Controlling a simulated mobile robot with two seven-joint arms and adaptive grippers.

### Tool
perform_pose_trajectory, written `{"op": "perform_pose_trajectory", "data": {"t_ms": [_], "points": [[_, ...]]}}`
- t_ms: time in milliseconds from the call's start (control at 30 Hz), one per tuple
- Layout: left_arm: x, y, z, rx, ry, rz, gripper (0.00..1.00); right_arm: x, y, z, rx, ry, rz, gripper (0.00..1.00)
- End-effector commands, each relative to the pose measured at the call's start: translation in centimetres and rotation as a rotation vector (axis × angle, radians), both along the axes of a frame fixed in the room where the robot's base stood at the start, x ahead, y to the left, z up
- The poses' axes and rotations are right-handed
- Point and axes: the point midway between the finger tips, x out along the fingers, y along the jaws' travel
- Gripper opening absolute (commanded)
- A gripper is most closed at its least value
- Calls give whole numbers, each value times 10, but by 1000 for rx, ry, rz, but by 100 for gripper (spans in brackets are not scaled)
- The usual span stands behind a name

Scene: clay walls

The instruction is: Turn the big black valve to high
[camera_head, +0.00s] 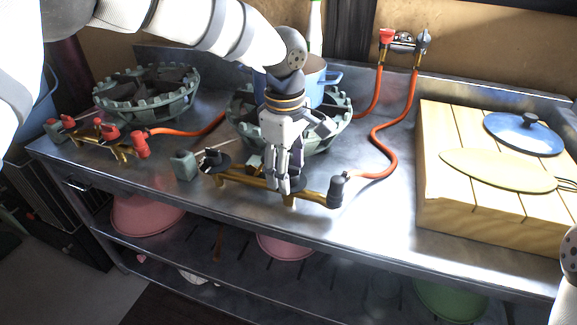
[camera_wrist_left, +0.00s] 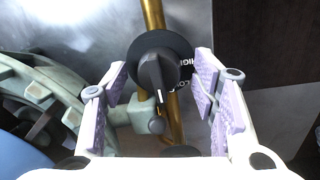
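The big black valve (camera_wrist_left: 158,74) shows in the left wrist view as a round black disc with a raised grip, on a brass pipe (camera_wrist_left: 153,15). White HIGH and LOW lettering is on its right side; the white mark on the grip points down in the picture. My left gripper (camera_wrist_left: 162,80) is open, its purple-padded fingers on either side of the valve; I cannot tell whether they touch it. In the head view my left gripper (camera_head: 284,188) points down over the brass pipe (camera_head: 235,180) and hides part of it.
A green-grey burner (camera_head: 335,128) with a blue pot (camera_head: 312,92) is behind my gripper. Another burner (camera_head: 147,93) with red-knobbed piping is at left. Orange hoses (camera_head: 382,135) cross the metal counter. A wooden board (camera_head: 470,222) is at right.

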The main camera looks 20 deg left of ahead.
Motion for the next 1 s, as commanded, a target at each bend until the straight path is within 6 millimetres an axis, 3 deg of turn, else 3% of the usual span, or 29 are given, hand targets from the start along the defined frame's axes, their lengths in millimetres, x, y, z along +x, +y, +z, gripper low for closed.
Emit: {"op": "perform_pose_trajectory", "data": {"t_ms": [33,200,567,1000], "points": [[0,0,0,0,0,0,40,0,0,0,0,0,0,40],[0,0,0,0,0,0,6,0,0,0,0,0,0,40],[0,0,1,1,0,49,6,2,0,2,0,-8,0,40],[0,-1,3,-1,-2,400,6,15,0,15,1,-51,-2,40]]}}
